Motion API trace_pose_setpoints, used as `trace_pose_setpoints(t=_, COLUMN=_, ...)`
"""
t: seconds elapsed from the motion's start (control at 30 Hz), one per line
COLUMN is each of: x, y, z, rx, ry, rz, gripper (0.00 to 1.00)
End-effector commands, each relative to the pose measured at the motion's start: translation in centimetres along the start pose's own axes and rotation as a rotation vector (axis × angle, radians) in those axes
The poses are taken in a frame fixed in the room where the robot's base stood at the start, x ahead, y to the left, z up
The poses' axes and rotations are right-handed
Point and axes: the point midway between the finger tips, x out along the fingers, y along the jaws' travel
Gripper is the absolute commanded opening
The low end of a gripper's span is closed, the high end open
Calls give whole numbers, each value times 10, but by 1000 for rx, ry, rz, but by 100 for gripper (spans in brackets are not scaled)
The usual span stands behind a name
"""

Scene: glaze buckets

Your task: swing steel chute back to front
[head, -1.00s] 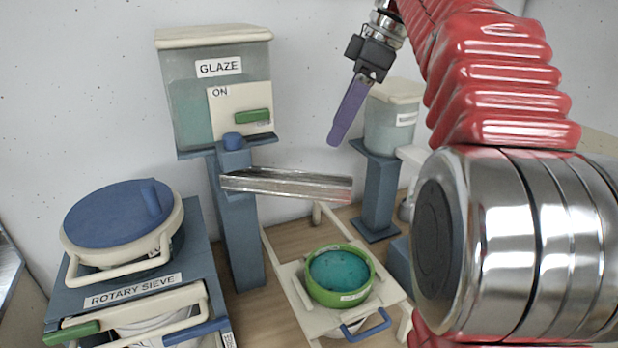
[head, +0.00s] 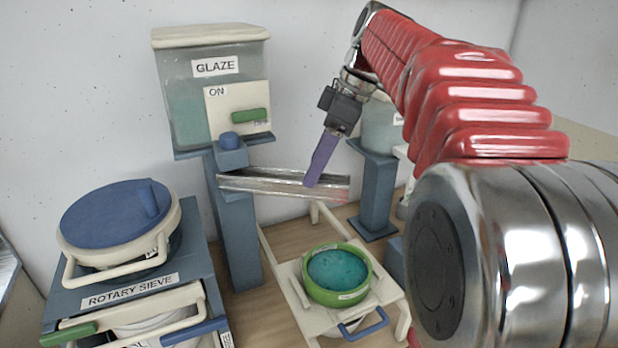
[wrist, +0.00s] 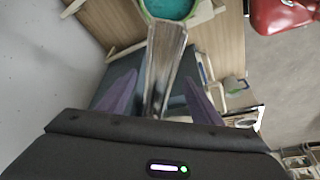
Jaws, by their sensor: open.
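The steel chute (head: 265,184) is a shiny trough that runs from the blue-grey post under the glaze tank toward the right in the head view. Its outer end has a reddish tint. My gripper (head: 314,184) has purple fingers and overlaps the chute's outer part in the head view. In the wrist view my gripper (wrist: 160,108) is open, with one finger on each side of the chute (wrist: 165,60). The fingers stand apart from the chute there. The exact depth between fingertips and chute is hard to tell.
A green bucket (head: 308,284) of teal glaze sits on a cream stand below the chute. The glaze tank (head: 185,75) with its green handle is at the back. The rotary sieve (head: 75,243) stands at the left. A second tank (head: 380,128) is behind my arm.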

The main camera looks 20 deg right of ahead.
Motion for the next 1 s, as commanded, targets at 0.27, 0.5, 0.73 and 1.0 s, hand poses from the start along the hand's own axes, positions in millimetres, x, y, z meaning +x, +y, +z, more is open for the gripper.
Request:
trace_pose_setpoints(t=0.27, x=36, y=-1, z=0, rx=0, ry=0, rz=-2, gripper=59)
trace_pose_setpoints(t=0.5, x=44, y=0, z=0, rx=0, ry=0, rz=1, gripper=59)
trace_pose_setpoints(t=0.73, x=44, y=0, z=0, rx=0, ry=0, rz=1, gripper=55)
trace_pose_setpoints(t=1.0, x=43, y=0, z=0, rx=1, ry=0, rz=1, gripper=36)
